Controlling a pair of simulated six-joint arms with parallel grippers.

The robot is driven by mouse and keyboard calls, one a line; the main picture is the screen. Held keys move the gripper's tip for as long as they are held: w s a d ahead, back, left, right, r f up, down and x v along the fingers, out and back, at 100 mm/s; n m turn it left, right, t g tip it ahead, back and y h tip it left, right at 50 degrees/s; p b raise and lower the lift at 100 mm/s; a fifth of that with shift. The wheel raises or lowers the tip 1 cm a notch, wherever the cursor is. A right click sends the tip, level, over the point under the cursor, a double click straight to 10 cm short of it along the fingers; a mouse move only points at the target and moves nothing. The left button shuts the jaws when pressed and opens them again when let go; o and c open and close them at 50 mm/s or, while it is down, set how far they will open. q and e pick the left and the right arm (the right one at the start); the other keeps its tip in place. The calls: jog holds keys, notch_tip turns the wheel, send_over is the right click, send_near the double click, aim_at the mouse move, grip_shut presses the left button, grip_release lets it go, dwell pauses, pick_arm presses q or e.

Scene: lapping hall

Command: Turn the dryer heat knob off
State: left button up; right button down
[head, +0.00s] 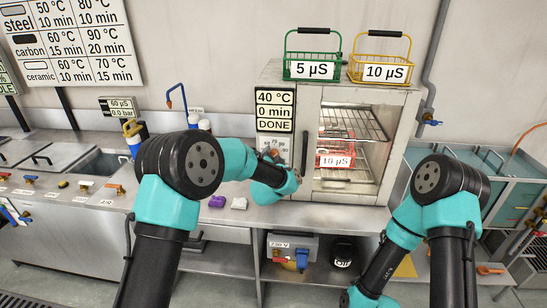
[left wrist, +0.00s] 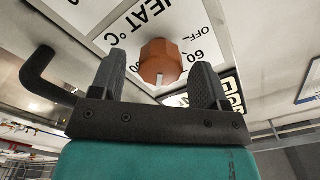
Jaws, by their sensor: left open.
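The dryer (head: 375,98) stands on the bench, its display (head: 275,110) reading 40 °C, 0 min, DONE. Its orange-brown heat knob (left wrist: 160,55) is on a white panel (left wrist: 100,15) marked HEAT °C. In the left wrist view the knob's white pointer faces down in the picture, toward the numbers side and away from the OFF mark (left wrist: 207,33). My left gripper (left wrist: 160,72) is open, one finger on each side of the knob, with gaps showing. In the head view my left wrist (head: 275,180) is close to the panel and partly covers it. My right gripper is out of view.
A dark dryer handle (left wrist: 40,75) is beside the panel. Inside the dryer are wire racks and a red basket (head: 335,158). A green basket (head: 312,53) and a yellow basket (head: 380,58) stand on top. Small purple and white pieces lie on the bench.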

pick_arm(q)
jog(key=shift+w, duration=0.7)
jog(key=shift+c, duration=0.3)
jog(key=c, duration=0.9)
